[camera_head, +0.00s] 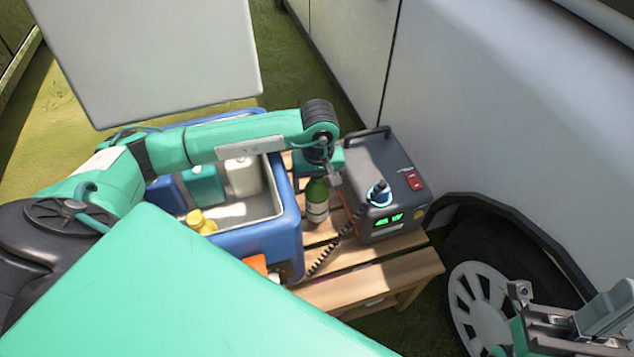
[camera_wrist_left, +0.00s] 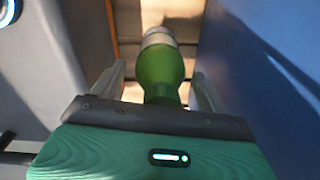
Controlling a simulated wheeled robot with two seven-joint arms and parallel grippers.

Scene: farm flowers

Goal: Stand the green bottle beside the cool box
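The green bottle (camera_head: 317,205) stands upright on the wooden slatted bench, in the gap beside the blue cool box (camera_head: 290,228). It has a pale band around its middle. My left gripper (camera_head: 322,180) is over the bottle's top, pointing down. In the left wrist view the two fingers lie either side of the green bottle (camera_wrist_left: 160,72), with a visible gap, so the gripper looks open around it. The blue wall of the cool box (camera_wrist_left: 265,70) is close on the right there. My right gripper (camera_head: 565,318) is at the lower right, away from the bottle; its finger opening is unclear.
A dark power station (camera_head: 385,170) with a green display stands close right of the bottle, its coiled cable (camera_head: 335,243) hanging in front. The open cool box holds several containers, including a yellow-capped bottle (camera_head: 201,222). The bench's front slat (camera_head: 375,283) is mostly bare. A white vehicle (camera_head: 480,90) stands behind.

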